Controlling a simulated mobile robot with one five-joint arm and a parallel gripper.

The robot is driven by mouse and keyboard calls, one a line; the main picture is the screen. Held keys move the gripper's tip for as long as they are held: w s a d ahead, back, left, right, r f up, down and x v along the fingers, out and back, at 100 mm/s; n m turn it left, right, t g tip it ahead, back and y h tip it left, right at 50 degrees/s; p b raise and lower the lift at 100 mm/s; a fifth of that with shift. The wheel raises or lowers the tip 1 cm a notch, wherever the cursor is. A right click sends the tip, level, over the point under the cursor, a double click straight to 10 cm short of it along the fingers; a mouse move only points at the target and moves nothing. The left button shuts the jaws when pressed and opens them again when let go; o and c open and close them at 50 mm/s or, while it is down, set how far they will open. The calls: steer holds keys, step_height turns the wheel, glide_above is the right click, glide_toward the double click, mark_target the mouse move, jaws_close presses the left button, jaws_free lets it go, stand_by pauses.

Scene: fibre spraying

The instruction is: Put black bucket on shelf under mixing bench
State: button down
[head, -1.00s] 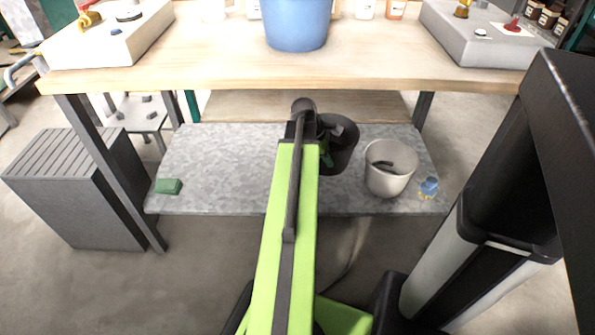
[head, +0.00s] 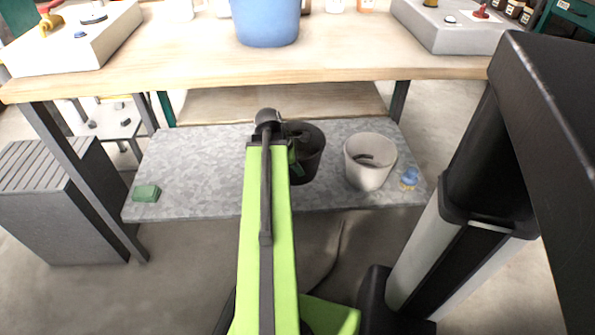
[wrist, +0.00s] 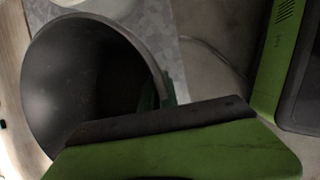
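The black bucket (head: 307,142) is upright over the grey lower shelf (head: 215,175) of the mixing bench (head: 200,58). Whether its base touches the shelf cannot be told. My gripper (head: 295,155) is at the bucket's left side, partly hidden by my green arm. In the wrist view the open mouth of the black bucket (wrist: 85,85) fills the left, tilted in the picture. My gripper (wrist: 168,100) is at its rim, with green finger parts beside the wall, and appears shut on it. The grip point is mostly hidden.
A white bucket (head: 369,165) stands right of the black one, with a small gap. A green block (head: 146,193) and a blue item (head: 409,177) lie at the shelf's ends. A blue bucket (head: 267,22) stands on the bench top. The shelf's left part is clear.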

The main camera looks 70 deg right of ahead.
steer(key=w+f+b, duration=0.1)
steer(key=w, duration=0.1)
steer(key=w+f+b, duration=0.1)
steer(key=w+f, duration=0.1)
steer(key=w+d+f+b, duration=0.1)
steer(key=w, duration=0.2)
steer(key=shift+f+b, duration=0.3)
steer(key=shift+f, duration=0.1)
steer(key=shift+w+f, duration=0.1)
steer(key=shift+w, duration=0.5)
step_height(320, 180, down, 4)
steer(key=b, duration=0.4)
steer(key=shift+f+b, duration=0.2)
steer(key=shift+b, duration=0.1)
steer(key=shift+r, duration=0.2)
steer(key=shift+f, duration=0.15)
steer(key=c, duration=1.6)
jaws_free()
